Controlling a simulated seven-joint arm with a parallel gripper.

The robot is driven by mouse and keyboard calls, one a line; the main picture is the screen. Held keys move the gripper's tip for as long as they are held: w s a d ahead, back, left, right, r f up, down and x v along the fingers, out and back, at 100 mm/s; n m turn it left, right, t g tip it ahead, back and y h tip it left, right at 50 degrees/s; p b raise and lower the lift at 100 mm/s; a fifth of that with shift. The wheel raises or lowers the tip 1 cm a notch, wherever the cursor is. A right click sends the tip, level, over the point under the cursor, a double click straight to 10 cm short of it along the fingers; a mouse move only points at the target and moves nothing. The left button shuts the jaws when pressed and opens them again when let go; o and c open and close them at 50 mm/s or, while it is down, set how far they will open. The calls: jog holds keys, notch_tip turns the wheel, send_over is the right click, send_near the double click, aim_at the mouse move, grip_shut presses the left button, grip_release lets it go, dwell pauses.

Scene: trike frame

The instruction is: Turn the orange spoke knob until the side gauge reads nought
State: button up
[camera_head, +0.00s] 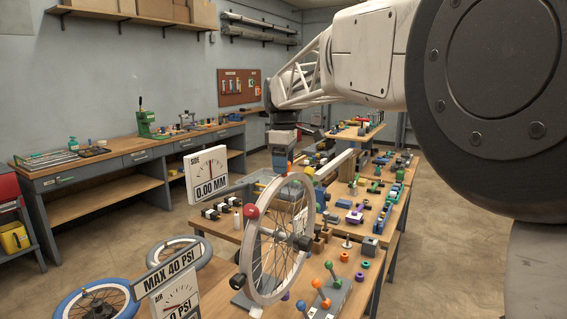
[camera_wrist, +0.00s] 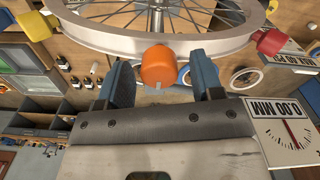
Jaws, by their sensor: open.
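The orange spoke knob (camera_wrist: 158,66) sits on the rim of the upright spoked wheel (camera_head: 257,262) and shows large in the wrist view. My gripper (camera_wrist: 162,78) is open, with one blue finger on each side of the knob. Gaps show between the knob and both fingers. In the head view my gripper (camera_head: 283,164) is at the top of the wheel, and I cannot make out the orange knob there. The side gauge (camera_head: 207,174) reads 0.00 MM with its red needle upright. It also shows upside down in the wrist view (camera_wrist: 290,126).
A red knob (camera_head: 251,211) and a yellow knob (camera_head: 309,170) are also on the rim. An air gauge (camera_head: 174,296) reading 0 PSI stands at the front left. The workbench (camera_head: 345,265) holds several small coloured parts close to the wheel.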

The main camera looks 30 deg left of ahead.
jog(key=shift+r, duration=0.15)
jog(key=shift+r, duration=3.75)
jog(key=shift+d, duration=0.1)
